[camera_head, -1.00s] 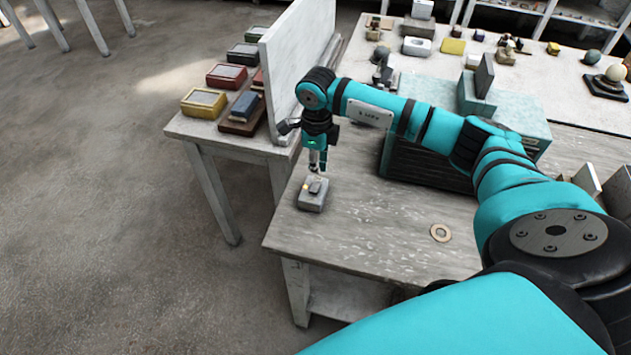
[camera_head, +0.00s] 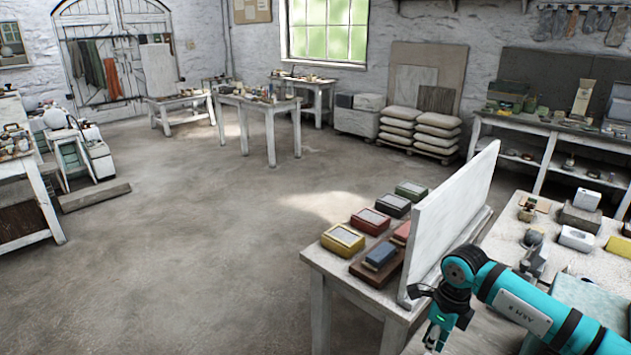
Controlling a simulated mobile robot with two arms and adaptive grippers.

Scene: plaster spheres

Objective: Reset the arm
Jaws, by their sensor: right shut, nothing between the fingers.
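My right arm (camera_head: 518,307), teal and black, comes in from the lower right corner. My right gripper (camera_head: 434,338) hangs down at the bottom edge, in front of a white upright board (camera_head: 455,222). Its fingers are shut with nothing between them. The fingertips are small and close to the frame edge, and what lies under them is cut off. My left gripper is not in view.
A table (camera_head: 335,275) left of the board holds several coloured boxes, among them a yellow one (camera_head: 343,239) and a red one (camera_head: 370,221). Another table (camera_head: 505,235) with small items stands right. Open floor (camera_head: 220,240) lies to the left.

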